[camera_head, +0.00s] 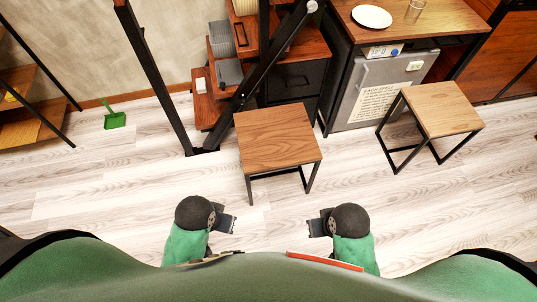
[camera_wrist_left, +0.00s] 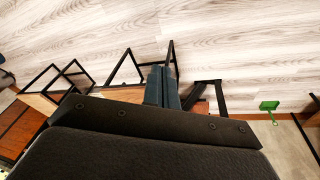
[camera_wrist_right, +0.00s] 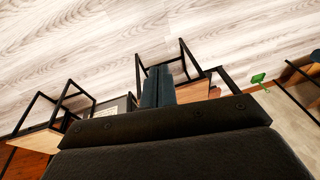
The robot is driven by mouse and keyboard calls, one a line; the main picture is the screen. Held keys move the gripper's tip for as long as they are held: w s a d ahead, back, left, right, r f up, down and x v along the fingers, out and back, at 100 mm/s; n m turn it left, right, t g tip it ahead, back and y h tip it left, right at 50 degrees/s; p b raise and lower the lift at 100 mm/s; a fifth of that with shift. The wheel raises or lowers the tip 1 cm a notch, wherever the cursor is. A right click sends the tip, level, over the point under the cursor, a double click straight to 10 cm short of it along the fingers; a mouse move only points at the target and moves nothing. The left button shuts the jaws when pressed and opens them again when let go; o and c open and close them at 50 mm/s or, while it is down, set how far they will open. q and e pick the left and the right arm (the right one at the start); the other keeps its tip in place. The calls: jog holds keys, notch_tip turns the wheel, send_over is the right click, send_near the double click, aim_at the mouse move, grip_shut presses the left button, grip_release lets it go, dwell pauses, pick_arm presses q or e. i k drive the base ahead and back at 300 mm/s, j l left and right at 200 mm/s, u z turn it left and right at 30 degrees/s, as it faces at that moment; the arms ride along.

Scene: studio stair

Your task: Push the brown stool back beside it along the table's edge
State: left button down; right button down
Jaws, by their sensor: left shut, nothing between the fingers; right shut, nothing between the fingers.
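A brown stool (camera_head: 277,138) with a square wooden seat and thin black legs stands upright on the floor, mid-view in the head view. A second, lighter brown stool (camera_head: 442,108) stands to its right, before the counter-like table (camera_head: 430,22). My left gripper (camera_head: 228,222) and right gripper (camera_head: 317,226) are shut and empty, apart from each other, on the near side of the middle stool and not seen touching it. The left fingers also show in the left wrist view (camera_wrist_left: 162,86), the right fingers in the right wrist view (camera_wrist_right: 158,88), with stool legs beyond them.
A silver mini fridge (camera_head: 380,92) stands under the table, which bears a white plate (camera_head: 372,17) and a glass (camera_head: 415,10). Black stair posts (camera_head: 155,80) and wooden steps (camera_head: 204,108) rise behind the middle stool. A green dustpan (camera_head: 115,120) lies left. The near floor is clear.

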aim_at(273, 139)
jog(key=u, duration=0.75)
jog(key=l+u, duration=0.95)
jog(key=k+l+u, duration=0.15)
jog(key=l+u, duration=0.35)
jog(key=k+l+u, duration=0.15)
jog(key=u, duration=0.3)
jog(key=k+l, duration=0.35)
jog(key=l, duration=0.15)
jog(key=k+l+u, duration=0.1)
jog(key=k+l, duration=0.25)
jog(key=l, duration=0.2)
jog(key=k+l+u, duration=0.1)
jog(key=k+l, duration=0.25)
jog(key=l, duration=0.1)
